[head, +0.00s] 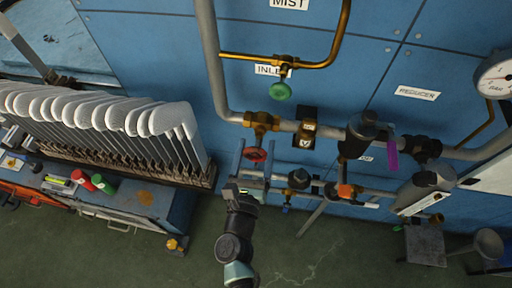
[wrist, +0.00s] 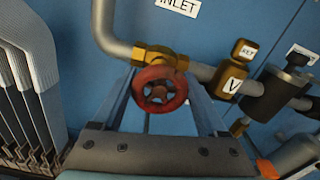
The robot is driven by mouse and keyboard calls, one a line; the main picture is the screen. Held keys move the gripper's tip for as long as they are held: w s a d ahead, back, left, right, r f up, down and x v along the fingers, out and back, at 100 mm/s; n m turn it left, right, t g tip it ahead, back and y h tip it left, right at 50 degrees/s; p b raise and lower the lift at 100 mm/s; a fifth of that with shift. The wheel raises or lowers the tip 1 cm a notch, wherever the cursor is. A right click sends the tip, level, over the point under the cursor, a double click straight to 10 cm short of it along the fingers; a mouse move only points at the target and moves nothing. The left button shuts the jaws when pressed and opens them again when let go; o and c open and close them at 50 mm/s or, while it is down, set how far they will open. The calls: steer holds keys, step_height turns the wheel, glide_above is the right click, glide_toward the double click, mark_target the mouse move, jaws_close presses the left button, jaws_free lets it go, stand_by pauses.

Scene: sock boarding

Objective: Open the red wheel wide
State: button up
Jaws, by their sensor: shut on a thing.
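The red wheel (head: 257,155) is a small round handwheel on a brass valve (head: 261,121) in the grey pipe, below the INLET label (head: 272,70). In the wrist view the red wheel (wrist: 160,88) faces me, with its spokes and hub showing, under the brass valve body (wrist: 158,56). My gripper (head: 256,148) reaches up to it from below, one blue-grey finger on each side. In the wrist view my gripper (wrist: 160,80) is shut on the wheel's rim. The finger pads' contact is partly hidden behind the rim. How far the wheel is turned cannot be told.
A green handwheel (head: 280,91) sits above on a copper line. A brass fitting (head: 306,128) and a dark reducer (head: 361,132) stand close on the right. A lower pipe with an orange-marked part (head: 346,191) runs below right. Boards (head: 177,121) stand in a rack at left.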

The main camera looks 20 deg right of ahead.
steer(key=n, duration=0.4)
steer(key=shift+n+p, duration=0.3)
steer(key=shift+p, duration=0.1)
steer(key=n+p, duration=0.1)
steer(key=n, duration=0.3)
steer(key=shift+a+n, duration=0.1)
steer(key=shift+n, duration=0.2)
steer(key=n+p, duration=0.1)
steer(key=n, duration=0.3)
steer(key=shift+n, duration=0.3)
steer(key=n+p, duration=0.2)
steer(key=n, duration=0.3)
steer(key=shift+f, duration=0.15)
steer(key=n+p, duration=0.1)
steer(key=n, duration=0.4)
steer(key=shift+n, duration=0.4)
steer(key=n+p, duration=0.1)
steer(key=n, duration=0.3)
steer(key=shift+f+n+p, duration=0.1)
steer(key=shift+n+p, duration=0.2)
steer(key=shift+p, duration=0.05)
steer(key=n+p, duration=0.1)
steer(key=n, duration=0.4)
steer(key=n+p, duration=0.1)
steer(key=n, duration=0.3)
steer(key=shift+s+d, duration=0.1)
steer(key=shift+d, duration=0.1)
steer(key=shift+n, duration=0.5)
